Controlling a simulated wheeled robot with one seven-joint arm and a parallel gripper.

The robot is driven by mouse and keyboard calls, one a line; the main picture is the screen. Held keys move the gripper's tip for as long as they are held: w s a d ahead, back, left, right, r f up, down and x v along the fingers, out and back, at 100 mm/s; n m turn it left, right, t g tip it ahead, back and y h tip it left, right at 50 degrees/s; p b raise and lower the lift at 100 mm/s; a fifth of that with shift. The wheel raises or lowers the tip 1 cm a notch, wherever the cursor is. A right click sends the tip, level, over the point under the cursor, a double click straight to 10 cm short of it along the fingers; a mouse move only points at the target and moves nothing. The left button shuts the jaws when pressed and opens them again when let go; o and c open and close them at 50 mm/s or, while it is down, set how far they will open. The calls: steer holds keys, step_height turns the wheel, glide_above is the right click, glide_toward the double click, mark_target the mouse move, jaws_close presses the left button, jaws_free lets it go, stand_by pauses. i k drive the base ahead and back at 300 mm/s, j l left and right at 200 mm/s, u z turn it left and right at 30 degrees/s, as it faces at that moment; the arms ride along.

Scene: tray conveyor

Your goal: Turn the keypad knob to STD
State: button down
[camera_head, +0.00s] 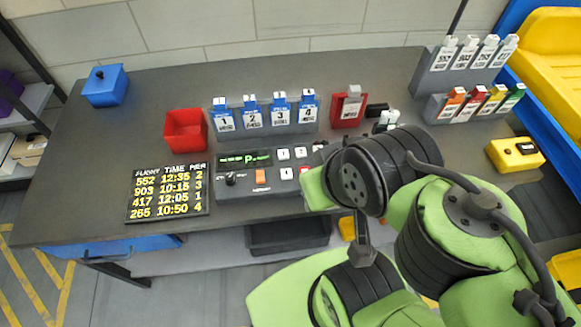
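The keypad (258,187) is a grey console on the dark table. Its display (245,157) shows green characters with a large P. A small black knob (231,179) sits at the left of the keypad's front face, with tiny white marks too small to read. I cannot tell which setting it points to. An orange button (261,177) and several white keys (284,154) are to its right. My green and black arm covers the keypad's right end. My gripper is not visible in this view.
A board of flight times (167,192) lies left of the keypad. A red bin (185,130), numbered blue holders (252,117) and a red holder (349,109) stand behind it. A blue box (105,85) is back left, a yellow box (515,153) right. Table space behind the holders is clear.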

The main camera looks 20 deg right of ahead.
mark_target(230, 179)
steer(key=j+u, duration=0.15)
steer(key=u, duration=0.25)
steer(key=j+u, duration=0.2)
steer(key=u, duration=0.2)
steer(key=j+u, duration=0.15)
steer(key=u, duration=0.3)
steer(key=i, duration=0.05)
